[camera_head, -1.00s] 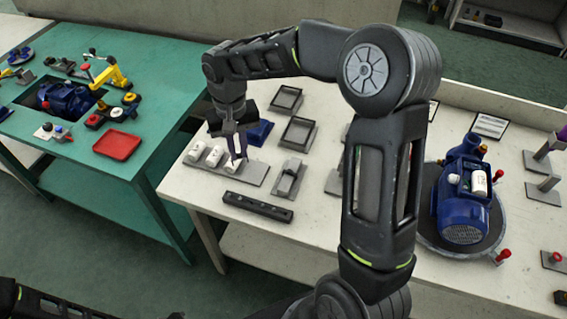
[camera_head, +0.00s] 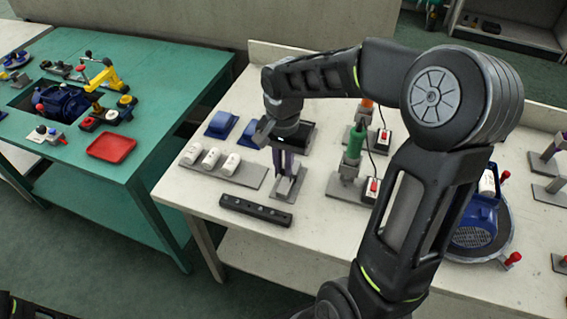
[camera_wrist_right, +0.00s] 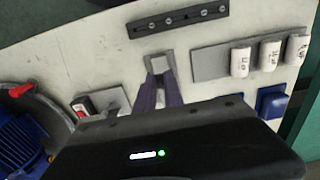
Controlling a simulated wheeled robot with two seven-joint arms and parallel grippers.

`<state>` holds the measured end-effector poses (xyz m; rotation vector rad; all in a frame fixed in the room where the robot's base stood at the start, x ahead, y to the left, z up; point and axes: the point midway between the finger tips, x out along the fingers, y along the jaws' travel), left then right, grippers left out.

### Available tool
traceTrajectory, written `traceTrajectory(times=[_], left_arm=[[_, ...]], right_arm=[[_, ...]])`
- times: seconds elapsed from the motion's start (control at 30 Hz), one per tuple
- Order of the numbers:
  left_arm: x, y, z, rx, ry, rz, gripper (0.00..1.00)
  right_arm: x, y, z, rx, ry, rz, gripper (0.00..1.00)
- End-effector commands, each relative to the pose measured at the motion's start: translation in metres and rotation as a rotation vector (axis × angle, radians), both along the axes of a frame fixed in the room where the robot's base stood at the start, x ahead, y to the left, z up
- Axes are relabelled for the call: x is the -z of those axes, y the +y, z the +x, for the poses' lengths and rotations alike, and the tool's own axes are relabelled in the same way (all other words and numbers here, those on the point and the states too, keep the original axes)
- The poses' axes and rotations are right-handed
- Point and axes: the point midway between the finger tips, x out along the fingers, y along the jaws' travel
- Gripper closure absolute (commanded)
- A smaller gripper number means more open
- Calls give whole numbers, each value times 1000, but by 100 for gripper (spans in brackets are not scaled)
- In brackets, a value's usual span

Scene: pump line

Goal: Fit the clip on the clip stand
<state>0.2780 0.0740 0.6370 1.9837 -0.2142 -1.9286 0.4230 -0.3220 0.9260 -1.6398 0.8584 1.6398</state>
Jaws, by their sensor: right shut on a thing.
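My right gripper (camera_head: 287,172) points down at the clip stand (camera_head: 294,196), a small grey plate near the middle of the white table. Its purple fingers are shut on the small grey clip, which is mostly hidden between them. In the wrist view the fingertips (camera_wrist_right: 159,82) are close over the stand's light grey plate (camera_wrist_right: 158,62). I cannot tell whether the clip is fully seated or just touching the stand. My left gripper is not in view.
A dark bar (camera_head: 256,211) lies in front of the stand. A grey plate with three white cylinders (camera_head: 211,159) is to the left, with blue blocks (camera_head: 222,124) behind. A blue pump (camera_head: 474,222) sits farther right.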

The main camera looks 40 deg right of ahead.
Motion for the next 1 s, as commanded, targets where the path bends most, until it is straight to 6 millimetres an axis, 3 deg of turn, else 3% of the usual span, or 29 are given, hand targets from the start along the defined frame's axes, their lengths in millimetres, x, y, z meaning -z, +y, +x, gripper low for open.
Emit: traceTrajectory(times=[0.53, 1.0], left_arm=[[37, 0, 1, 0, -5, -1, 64], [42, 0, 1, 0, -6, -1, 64]], right_arm=[[50, 0, 0, -1, 0, 0, 100], [57, 0, 0, -1, 1, -1, 100]])
